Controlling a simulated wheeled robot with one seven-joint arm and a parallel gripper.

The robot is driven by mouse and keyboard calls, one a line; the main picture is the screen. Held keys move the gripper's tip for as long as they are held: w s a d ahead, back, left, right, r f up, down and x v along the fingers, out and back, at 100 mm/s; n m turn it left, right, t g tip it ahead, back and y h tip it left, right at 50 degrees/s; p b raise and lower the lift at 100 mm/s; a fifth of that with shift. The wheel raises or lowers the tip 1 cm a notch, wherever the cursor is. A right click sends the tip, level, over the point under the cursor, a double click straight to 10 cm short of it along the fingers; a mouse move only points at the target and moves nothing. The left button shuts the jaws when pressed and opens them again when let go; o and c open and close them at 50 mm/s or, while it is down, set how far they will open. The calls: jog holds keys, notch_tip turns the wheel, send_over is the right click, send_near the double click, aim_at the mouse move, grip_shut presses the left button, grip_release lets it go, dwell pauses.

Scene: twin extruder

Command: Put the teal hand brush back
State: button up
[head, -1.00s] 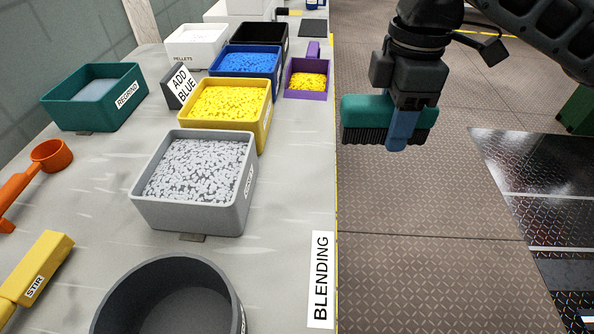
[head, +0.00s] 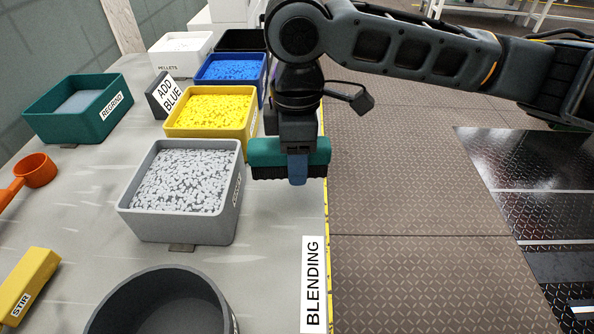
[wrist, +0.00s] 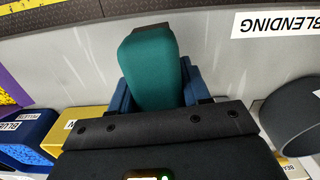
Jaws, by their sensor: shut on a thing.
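The teal hand brush (head: 262,154) has a teal back and dark bristles that point down. My gripper (head: 298,170) is shut on it from above, with a blue finger across its side. The brush is over the right edge strip of the bench, to the right of the grey bin of white pellets. I cannot tell whether the bristles touch the bench. In the wrist view the teal brush (wrist: 150,70) sits between the blue fingers of my gripper (wrist: 155,85).
On the bench stand a grey bin (head: 180,228), a yellow bin (head: 210,132), a blue bin (head: 230,85), a teal regrind bin (head: 85,125) and a dark round tub (head: 160,310). An orange scoop (head: 35,170) and a yellow stir tool (head: 25,285) lie left. Bare bench shows beside the BLENDING label (head: 313,285).

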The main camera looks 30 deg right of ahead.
jog(key=shift+f+p, duration=0.3)
jog(key=shift+f, duration=1.5)
jog(key=shift+f, duration=0.15)
jog(key=shift+f, duration=0.1)
jog(key=o, duration=1.1)
jog(key=shift+b, duration=0.35)
jog(key=r, duration=0.8)
jog(key=shift+w, duration=0.35)
jog(key=shift+s, duration=0.1)
